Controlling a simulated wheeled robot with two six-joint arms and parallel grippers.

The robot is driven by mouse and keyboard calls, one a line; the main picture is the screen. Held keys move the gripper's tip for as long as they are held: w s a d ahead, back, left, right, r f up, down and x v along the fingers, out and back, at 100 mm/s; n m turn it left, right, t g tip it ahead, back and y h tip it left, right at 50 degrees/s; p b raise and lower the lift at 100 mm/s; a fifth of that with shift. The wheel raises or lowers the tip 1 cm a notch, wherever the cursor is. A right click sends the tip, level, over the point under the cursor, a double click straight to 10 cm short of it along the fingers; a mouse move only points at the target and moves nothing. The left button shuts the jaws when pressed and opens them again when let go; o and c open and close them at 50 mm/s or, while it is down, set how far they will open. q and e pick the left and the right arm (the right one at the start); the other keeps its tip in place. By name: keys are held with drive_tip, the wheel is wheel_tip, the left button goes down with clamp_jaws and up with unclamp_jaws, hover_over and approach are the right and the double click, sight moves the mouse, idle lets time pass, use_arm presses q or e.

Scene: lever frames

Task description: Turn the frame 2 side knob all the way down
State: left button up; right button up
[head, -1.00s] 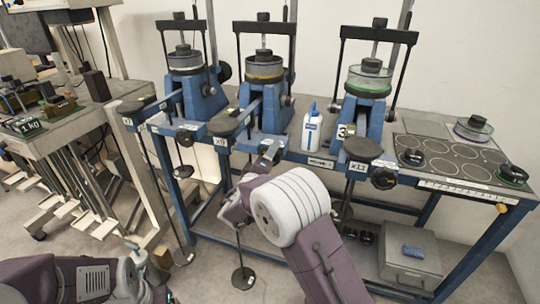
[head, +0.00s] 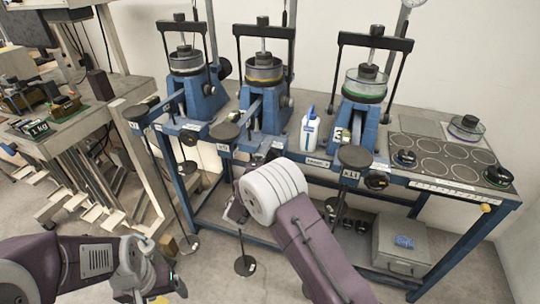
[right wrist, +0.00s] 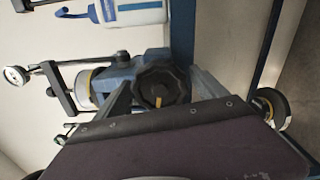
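Frame 2 is the middle blue lever frame (head: 265,110) in the head view, with a yellow-ringed cell on top. Its black round side knob (right wrist: 160,85) shows in the middle of the right wrist view, with a small yellow mark at its lower edge. In the head view my right wrist largely hides this knob. My right gripper (right wrist: 163,90) faces the knob, with one grey finger on each side of it. The fingers stand apart; firm contact is not visible. My left gripper (head: 165,285) is low at the left, away from the frames, its fingers unclear.
A white-and-blue bottle (head: 309,130) stands on the bench between frames 2 and 3. Frame 3's knob (head: 377,181) is to the right. A round black lever pad (head: 224,131) and hanging rod stand left of my right wrist. A grey box (head: 402,247) sits on the lower shelf.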

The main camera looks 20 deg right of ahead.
drive_tip(key=b+v, duration=0.2)
drive_tip(key=v, duration=0.3)
drive_tip(key=shift+s+a, duration=0.2)
drive_tip(key=shift+a, duration=0.05)
drive_tip(key=shift+s+a, duration=0.15)
drive_tip(key=shift+s, duration=0.1)
